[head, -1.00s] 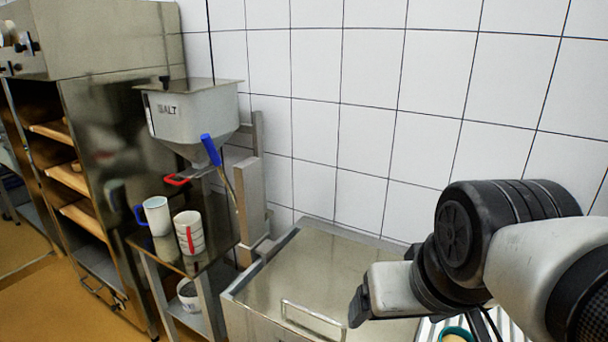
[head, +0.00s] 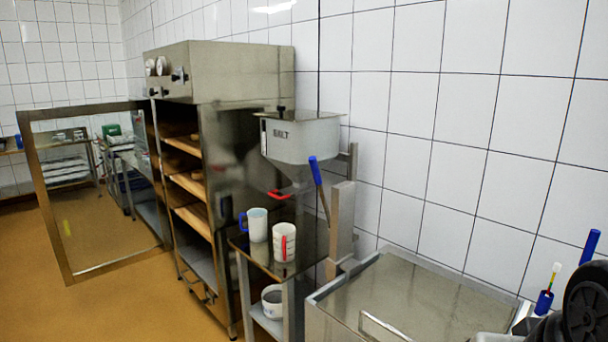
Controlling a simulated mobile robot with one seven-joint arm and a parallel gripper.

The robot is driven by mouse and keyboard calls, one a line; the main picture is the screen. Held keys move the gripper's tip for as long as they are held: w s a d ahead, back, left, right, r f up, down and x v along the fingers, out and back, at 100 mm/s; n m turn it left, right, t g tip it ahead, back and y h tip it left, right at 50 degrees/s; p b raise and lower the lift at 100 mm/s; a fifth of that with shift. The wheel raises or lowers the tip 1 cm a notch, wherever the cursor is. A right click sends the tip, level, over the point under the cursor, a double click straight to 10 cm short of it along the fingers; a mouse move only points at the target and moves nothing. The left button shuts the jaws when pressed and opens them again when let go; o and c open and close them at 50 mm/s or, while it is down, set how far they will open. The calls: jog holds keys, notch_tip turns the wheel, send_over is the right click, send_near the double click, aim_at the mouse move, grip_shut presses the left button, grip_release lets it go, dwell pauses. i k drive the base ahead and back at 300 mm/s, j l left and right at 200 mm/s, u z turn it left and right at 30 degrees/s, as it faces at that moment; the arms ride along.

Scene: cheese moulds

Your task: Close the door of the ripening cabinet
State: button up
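The ripening cabinet (head: 225,165) is a tall steel cabinet with wooden shelves, standing left of the middle against the tiled wall. Its glass door (head: 68,275) with a metal frame stands wide open, swung out to the left. My gripper's fingers do not show in the head view. Only a dark part of my arm shows at the lower right corner, far from the door.
A salt hopper (head: 300,138) with a blue-handled lever stands right of the cabinet. Two mugs, one white and blue (head: 257,226) and one with a red handle (head: 284,243), stand on a small table. A steel vat (head: 400,290) is in front. The floor (head: 130,310) before the cabinet is clear.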

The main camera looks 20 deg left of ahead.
aim_at(24, 118)
jog(key=k+u, duration=0.2)
jog(key=u, duration=1.05)
jog(key=i+u, duration=0.15)
jog(key=u, duration=0.3)
jog(key=i+u, duration=0.15)
jog(key=u, duration=0.3)
jog(key=i+u, duration=0.15)
jog(key=u, duration=0.3)
jog(key=i+l, duration=0.2)
jog(key=i, duration=0.2)
jog(key=i+l, duration=0.2)
jog(key=i, duration=0.2)
jog(key=i+l, duration=0.2)
jog(key=i, duration=0.25)
jog(key=i+l, duration=0.1)
jog(key=i, duration=4.55)
jog(key=i+j+z, duration=0.15)
jog(key=i, duration=0.25)
jog(key=i+z, duration=0.15)
jog(key=i, duration=0.3)
jog(key=i+j+z, duration=0.15)
jog(key=i, duration=0.25)
jog(key=j+z, duration=0.1)
jog(key=z, duration=1.7)
